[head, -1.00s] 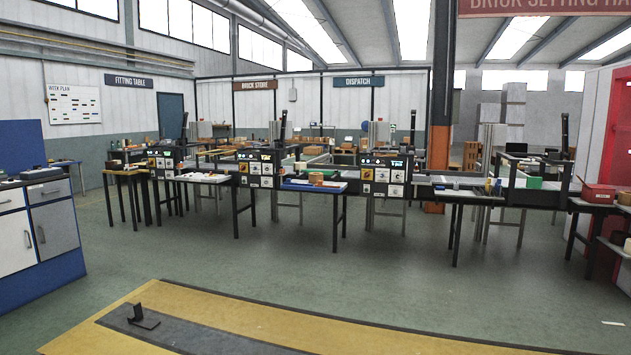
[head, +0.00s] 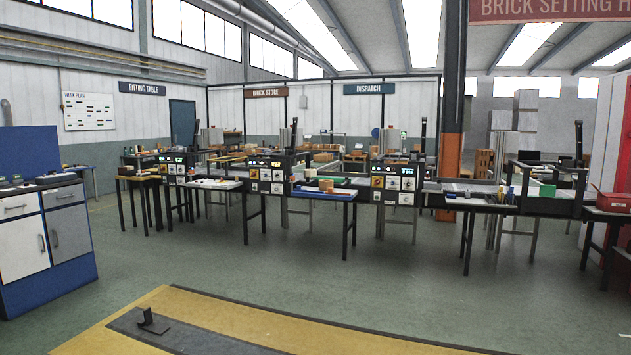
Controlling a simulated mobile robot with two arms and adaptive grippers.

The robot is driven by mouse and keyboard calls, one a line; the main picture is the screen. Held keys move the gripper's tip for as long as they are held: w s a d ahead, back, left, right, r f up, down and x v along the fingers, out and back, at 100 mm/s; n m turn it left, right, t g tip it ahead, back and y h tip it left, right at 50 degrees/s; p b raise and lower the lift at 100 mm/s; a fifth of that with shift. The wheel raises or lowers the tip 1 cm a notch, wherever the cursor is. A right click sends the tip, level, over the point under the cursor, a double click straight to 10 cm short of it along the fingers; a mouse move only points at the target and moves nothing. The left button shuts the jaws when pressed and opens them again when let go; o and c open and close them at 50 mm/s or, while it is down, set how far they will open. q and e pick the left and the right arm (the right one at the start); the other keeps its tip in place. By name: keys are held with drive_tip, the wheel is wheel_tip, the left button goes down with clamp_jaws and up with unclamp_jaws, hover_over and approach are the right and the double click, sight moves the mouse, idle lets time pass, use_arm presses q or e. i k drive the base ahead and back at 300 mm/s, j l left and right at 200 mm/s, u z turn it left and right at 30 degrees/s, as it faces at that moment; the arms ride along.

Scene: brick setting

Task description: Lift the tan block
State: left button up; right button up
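A small tan block (head: 326,185) appears to sit on the blue-edged table (head: 325,195) in the middle of the row of workbenches, some way off across the floor. It is small at this distance, so its exact shape is hard to tell. Neither of my grippers shows in the head view.
A row of dark-legged benches runs across the hall. A blue and white cabinet (head: 45,235) stands at the left. A red box (head: 612,202) sits on a table at the right. An orange-based pillar (head: 449,165) rises behind the benches. The green floor (head: 300,262) before the benches is clear.

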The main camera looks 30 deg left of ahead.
sight(325, 184)
drive_tip(key=i+j+u, duration=0.85)
drive_tip(key=i, duration=0.7)
drive_tip(key=i+u, duration=0.4)
drive_tip(key=i, duration=3.15)
drive_tip(key=i+z, duration=0.1)
drive_tip(key=i, duration=0.6)
drive_tip(key=i+j, duration=0.15)
drive_tip(key=i, duration=0.6)
drive_tip(key=i+j+z, duration=0.15)
drive_tip(key=i, duration=0.55)
